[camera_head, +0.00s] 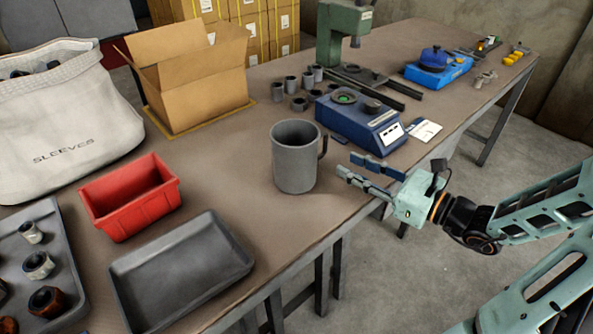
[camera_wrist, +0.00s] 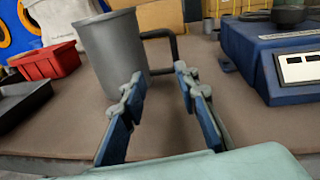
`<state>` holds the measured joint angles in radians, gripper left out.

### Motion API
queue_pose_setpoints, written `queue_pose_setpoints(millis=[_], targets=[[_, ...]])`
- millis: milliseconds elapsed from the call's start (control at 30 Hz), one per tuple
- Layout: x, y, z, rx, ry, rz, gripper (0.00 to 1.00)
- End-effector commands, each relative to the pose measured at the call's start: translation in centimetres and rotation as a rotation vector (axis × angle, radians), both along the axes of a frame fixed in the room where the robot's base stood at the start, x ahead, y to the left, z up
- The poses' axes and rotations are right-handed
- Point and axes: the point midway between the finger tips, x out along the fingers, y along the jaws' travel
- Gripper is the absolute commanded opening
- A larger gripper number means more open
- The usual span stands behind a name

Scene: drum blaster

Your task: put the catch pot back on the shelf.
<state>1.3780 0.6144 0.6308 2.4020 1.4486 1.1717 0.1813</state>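A grey pot with a side handle, which I take for the catch pot (camera_head: 295,160), stands upright near the front edge of the workbench. Its handle points right, towards my gripper (camera_head: 352,166). In the wrist view the pot (camera_wrist: 112,50) stands ahead and left. Its handle (camera_wrist: 160,35) lies beyond the fingertips. My gripper (camera_wrist: 158,76) is open, with nothing between its fingers. It is to the right of the pot, apart from it in the head view. I cannot make out a shelf in either view.
A blue machine (camera_head: 362,122) stands behind and right of the pot. A red bin (camera_head: 128,195) and an empty dark tray (camera_head: 185,270) are to its left. A cardboard box (camera_head: 195,85) and several small grey cylinders stand behind. Bare bench (camera_head: 235,185) lies left of the pot.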

Motion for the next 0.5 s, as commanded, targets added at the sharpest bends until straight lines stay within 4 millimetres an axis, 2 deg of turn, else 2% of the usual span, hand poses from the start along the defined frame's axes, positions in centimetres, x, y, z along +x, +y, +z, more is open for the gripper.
queue_pose_setpoints(millis=[100,167,500], targets=[[0.8,-1.6,0.1,0.077,-0.005,-0.070,0.29],[1.2,-1.8,0.2,0.094,-0.007,-0.084,0.29],[5.0,1.1,0.3,0.098,-0.008,-0.088,0.29]])
